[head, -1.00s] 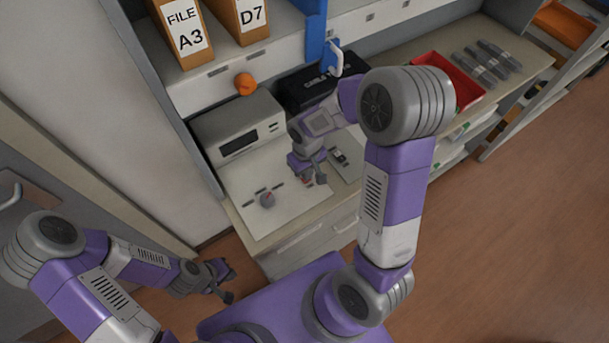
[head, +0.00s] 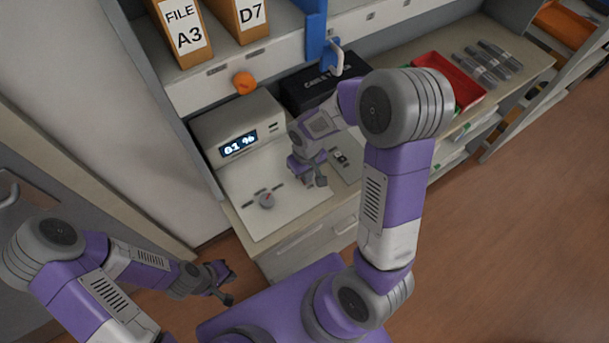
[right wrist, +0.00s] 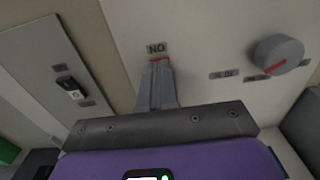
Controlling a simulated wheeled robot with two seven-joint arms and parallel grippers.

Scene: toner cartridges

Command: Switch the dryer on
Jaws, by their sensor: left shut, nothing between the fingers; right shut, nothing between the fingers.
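The dryer (head: 235,122) is a pale box at the back left of the bench, and its display is lit and reads 81 %. A white panel (head: 285,213) in front carries a round grey knob (head: 266,200), also in the right wrist view (right wrist: 277,54). My right gripper (head: 312,180) is shut above the panel. In the right wrist view its fingertips (right wrist: 158,66) are at a red-edged part (right wrist: 159,58) just below an upside-down ON label (right wrist: 157,48); the fingers hide most of that part. My left gripper (head: 228,284) is shut and empty, low in front of the bench.
A small plate with a rocker switch (right wrist: 70,88) lies beside the panel. A black box (head: 308,88) stands behind my right arm. An orange ball (head: 244,82) is above the dryer. A red tray (head: 440,68) and dark cartridges (head: 490,62) lie at the back right.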

